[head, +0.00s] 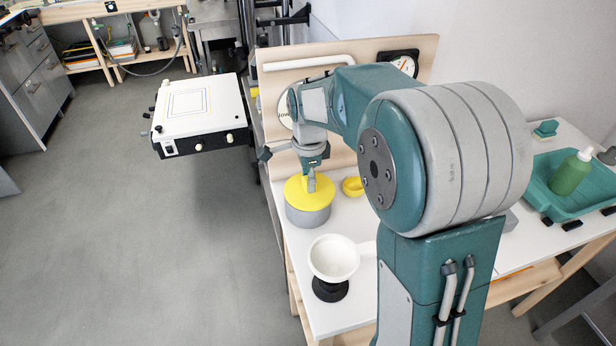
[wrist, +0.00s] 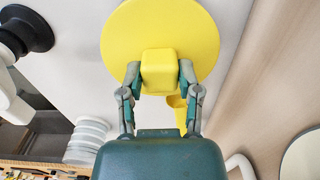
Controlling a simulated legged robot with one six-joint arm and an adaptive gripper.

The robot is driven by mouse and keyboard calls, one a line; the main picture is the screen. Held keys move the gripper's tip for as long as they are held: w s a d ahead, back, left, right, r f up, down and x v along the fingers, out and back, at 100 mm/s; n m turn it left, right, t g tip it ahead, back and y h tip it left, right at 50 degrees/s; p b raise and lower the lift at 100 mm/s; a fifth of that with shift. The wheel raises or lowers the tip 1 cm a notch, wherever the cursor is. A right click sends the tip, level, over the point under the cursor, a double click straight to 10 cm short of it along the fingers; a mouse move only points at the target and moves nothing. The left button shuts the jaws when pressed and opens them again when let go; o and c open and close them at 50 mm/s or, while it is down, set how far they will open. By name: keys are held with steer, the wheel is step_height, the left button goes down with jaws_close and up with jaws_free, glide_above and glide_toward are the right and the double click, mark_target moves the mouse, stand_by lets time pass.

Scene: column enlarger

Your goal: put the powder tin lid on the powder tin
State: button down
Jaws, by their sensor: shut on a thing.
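The powder tin lid (head: 296,189) is a yellow disc with a block-shaped knob. My gripper (head: 311,182) is shut on that knob from above. In the wrist view, the two fingers of my gripper (wrist: 159,74) press on opposite sides of the knob of the lid (wrist: 160,25). The powder tin (head: 308,217) is a grey cylinder directly under the lid in the head view. The lid looks level and covers the tin's mouth; I cannot tell whether it is seated or a little above the rim. The lid hides the tin in the wrist view.
A white funnel (head: 333,258) on a black base (head: 330,290) stands in front of the tin. A small yellow cup (head: 353,186) is right of it. A wooden back panel (head: 425,60) rises behind. A green bottle (head: 571,172) stands in a teal tray (head: 545,200) at right.

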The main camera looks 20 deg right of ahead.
steer(key=shift+r, duration=0.2)
steer(key=shift+r, duration=0.4)
stand_by(0.5)
steer(key=shift+a+f, duration=0.1)
steer(key=shift+f, duration=0.2)
steer(key=shift+f, duration=0.6)
stand_by(0.8)
steer(key=shift+c, duration=1)
jaws_free()
steer(key=shift+r, duration=0.1)
